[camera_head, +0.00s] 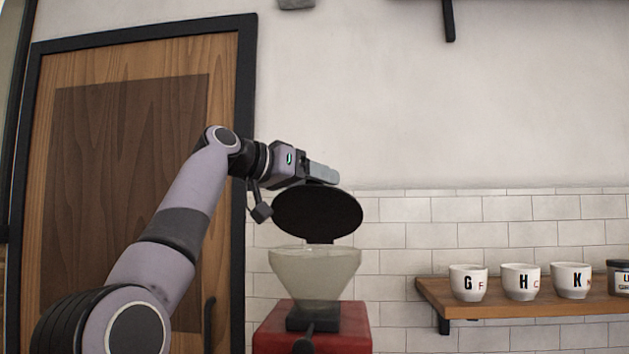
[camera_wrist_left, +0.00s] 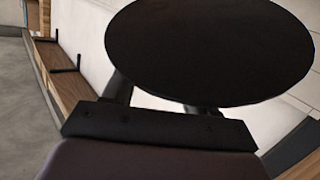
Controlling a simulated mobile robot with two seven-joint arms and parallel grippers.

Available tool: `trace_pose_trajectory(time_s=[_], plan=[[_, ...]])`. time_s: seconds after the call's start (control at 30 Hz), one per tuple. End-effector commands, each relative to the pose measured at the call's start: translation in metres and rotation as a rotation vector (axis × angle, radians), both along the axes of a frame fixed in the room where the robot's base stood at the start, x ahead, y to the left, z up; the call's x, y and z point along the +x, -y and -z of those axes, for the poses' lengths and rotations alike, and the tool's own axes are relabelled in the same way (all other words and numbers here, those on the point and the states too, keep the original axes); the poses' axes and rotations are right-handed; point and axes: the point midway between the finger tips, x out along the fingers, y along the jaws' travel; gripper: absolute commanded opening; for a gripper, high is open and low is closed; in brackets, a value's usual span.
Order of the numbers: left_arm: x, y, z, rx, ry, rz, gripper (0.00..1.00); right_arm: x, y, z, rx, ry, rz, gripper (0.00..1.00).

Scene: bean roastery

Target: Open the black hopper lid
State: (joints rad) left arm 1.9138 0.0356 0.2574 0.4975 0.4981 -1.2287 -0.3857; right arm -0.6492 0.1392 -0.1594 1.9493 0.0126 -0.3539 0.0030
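The black hopper lid (camera_head: 317,212) is a round dark disc. It is raised and tilted above the pale translucent hopper (camera_head: 314,272), with a gap between its face and the hopper's rim. A small dark hinge piece shows at the lid's lower edge. My left gripper (camera_head: 322,173) is at the lid's upper edge, close to it or touching; I cannot tell which. In the left wrist view the lid (camera_wrist_left: 208,52) fills the upper middle and hides my fingertips, so the grip does not show. My right gripper is not in view.
The hopper sits on a red machine body (camera_head: 270,333). A wooden shelf (camera_head: 430,292) at right holds white lettered cups (camera_head: 467,283) and a dark jar (camera_head: 619,277). A wooden door (camera_head: 130,110) stands behind my left arm. The wall space above the lid is clear.

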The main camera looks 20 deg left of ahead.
Motion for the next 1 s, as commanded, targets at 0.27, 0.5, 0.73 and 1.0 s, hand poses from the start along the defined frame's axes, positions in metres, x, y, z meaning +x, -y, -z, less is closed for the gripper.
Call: trace_pose_trajectory(time_s=[0.27,0.5,0.73,1.0], plan=[[-0.008,-0.005,0.001,0.0,0.0,0.0,0.58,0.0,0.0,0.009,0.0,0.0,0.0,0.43],[-0.036,-0.025,-0.003,0.0,0.002,-0.001,0.58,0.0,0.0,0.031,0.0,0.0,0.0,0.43],[-0.056,-0.039,-0.011,0.0,0.001,-0.001,0.58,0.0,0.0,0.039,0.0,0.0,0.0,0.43],[-0.058,-0.04,-0.012,0.001,-0.001,0.0,0.58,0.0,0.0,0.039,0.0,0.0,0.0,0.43]])
